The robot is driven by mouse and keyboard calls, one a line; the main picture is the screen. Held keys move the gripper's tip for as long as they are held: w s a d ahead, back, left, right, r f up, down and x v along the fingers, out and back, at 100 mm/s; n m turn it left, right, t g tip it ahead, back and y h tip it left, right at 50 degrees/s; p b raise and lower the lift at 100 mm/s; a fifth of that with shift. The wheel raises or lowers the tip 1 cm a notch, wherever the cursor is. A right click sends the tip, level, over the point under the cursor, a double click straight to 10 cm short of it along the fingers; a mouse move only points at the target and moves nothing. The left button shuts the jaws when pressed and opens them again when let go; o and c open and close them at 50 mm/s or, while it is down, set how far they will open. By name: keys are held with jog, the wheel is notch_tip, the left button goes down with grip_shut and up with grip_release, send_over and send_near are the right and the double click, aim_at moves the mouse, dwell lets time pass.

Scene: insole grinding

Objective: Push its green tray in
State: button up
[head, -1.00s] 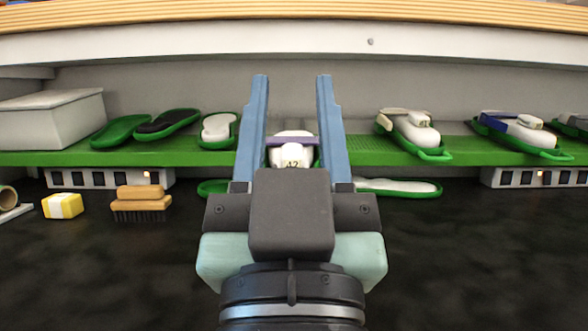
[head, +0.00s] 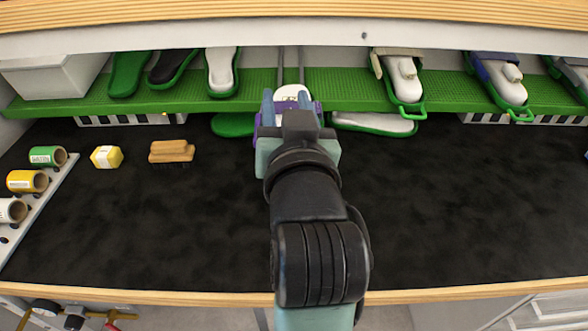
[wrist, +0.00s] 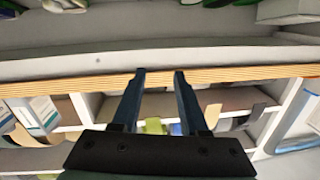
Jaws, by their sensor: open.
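The green trays stand in a row on a green shelf (head: 340,82) under the overhang. In the head view, a white shoe form (head: 291,93) with purple parts is at the middle position, between two rails. Its green tray is mostly hidden behind my gripper. My gripper (head: 287,102) is open, its two blue fingers pointing at the shelf, right at the front of the white form. I cannot tell whether they touch. In the wrist view, the open fingers (wrist: 158,75) show with nothing between them; the middle form and tray cannot be made out there.
Green trays with white forms (head: 403,82) stand to the right, their handles over the shelf edge. Insoles (head: 373,123) lie below the shelf. A brush (head: 171,151), a yellow block (head: 106,157) and rolls (head: 47,156) lie left. The dark bench top (head: 150,230) is mostly clear.

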jog(key=s+f+m+g+y+p, duration=0.2)
jog(key=f, duration=0.5)
jog(key=s+f+m+g+y+p, duration=0.1)
jog(key=s+f+m+g+y, duration=0.15)
jog(key=f, duration=0.55)
jog(key=s+d+f+m+t, duration=0.1)
jog(key=s+d+f+m, duration=0.1)
jog(key=m, duration=0.1)
jog(key=s+d+f+m+t, duration=0.1)
jog(key=s+d+f+m, duration=0.1)
jog(key=f+m, duration=0.1)
jog(key=s+d+f+m+t, duration=0.1)
jog(key=s+d+f+m, duration=0.1)
jog(key=m, duration=0.1)
jog(key=shift+s+f+y, duration=0.2)
jog(key=shift+f+y, duration=0.05)
jog(key=p+x, duration=0.2)
jog(key=x, duration=1.1)
jog(key=shift+r, duration=0.1)
grip_shut()
